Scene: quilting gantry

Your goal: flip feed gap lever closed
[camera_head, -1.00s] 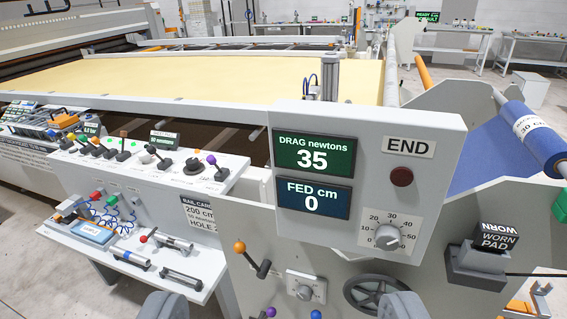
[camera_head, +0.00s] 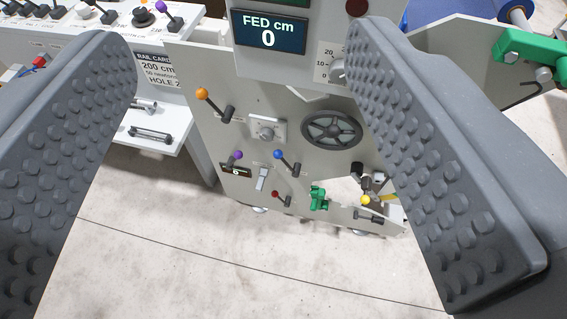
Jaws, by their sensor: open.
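The grey side plate (camera_head: 210,75) below the display box carries several knobbed levers, and their labels are too small to read. I cannot tell which is the feed gap lever. An orange-knobbed lever (camera_head: 215,105) tilts up-left. A yellow-knobbed lever (camera_head: 366,201) is at lower right. My gripper (camera_head: 240,50) is open and empty, its studded jaws wide apart at left and right. The levers show between the jaws, beyond them, and nothing is touched.
The display box (camera_head: 300,65) reads FED cm 0. A white bench (camera_head: 165,75) stands at left. The pale floor (camera_head: 220,260) in front is clear.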

